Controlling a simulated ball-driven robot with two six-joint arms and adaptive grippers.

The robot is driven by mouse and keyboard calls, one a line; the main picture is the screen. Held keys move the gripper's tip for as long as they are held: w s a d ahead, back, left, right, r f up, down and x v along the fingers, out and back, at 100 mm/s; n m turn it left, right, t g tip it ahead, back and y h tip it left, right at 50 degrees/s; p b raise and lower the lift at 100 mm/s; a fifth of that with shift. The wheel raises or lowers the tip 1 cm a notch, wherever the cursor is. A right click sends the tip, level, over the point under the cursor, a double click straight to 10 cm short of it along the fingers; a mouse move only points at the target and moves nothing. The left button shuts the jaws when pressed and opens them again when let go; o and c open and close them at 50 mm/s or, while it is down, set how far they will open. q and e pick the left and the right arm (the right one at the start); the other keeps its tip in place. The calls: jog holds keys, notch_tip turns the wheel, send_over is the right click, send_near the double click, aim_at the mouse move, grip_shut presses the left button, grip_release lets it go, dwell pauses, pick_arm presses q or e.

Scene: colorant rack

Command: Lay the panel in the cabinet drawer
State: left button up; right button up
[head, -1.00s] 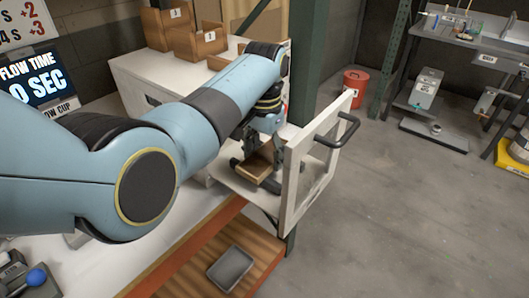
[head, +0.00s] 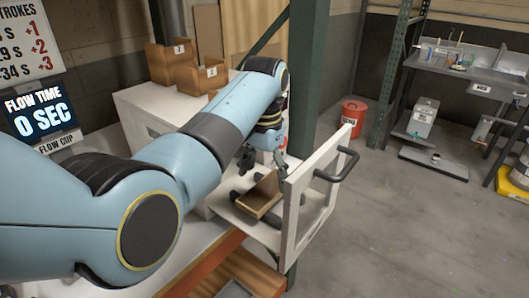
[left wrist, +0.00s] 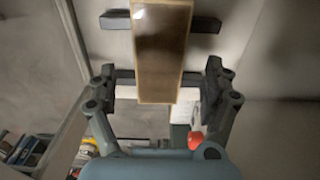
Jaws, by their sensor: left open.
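The brown panel (head: 261,193) is in the pulled-out white cabinet drawer (head: 249,219), behind its framed front with the dark handle. It looks tilted, with dark bars beneath or beside it. My left gripper (head: 265,162) is just above the panel with its fingers spread. In the left wrist view the panel (left wrist: 160,55) runs down from the top edge between the open fingers of my left gripper (left wrist: 160,72), with a gap on both sides. A dark bar (left wrist: 203,23) crosses behind the panel there. My right gripper is not in view.
The white cabinet (head: 140,100) carries brown bins (head: 203,75) on top. A green post (head: 309,70) stands close behind the drawer. The drawer's handle (head: 345,163) sticks out to the right. A red bucket (head: 352,118) stands on open floor beyond.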

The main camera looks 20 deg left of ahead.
aim_at(265, 191)
pick_arm(q)
notch_tip(265, 191, up, 8)
jog(key=shift+b, duration=0.45)
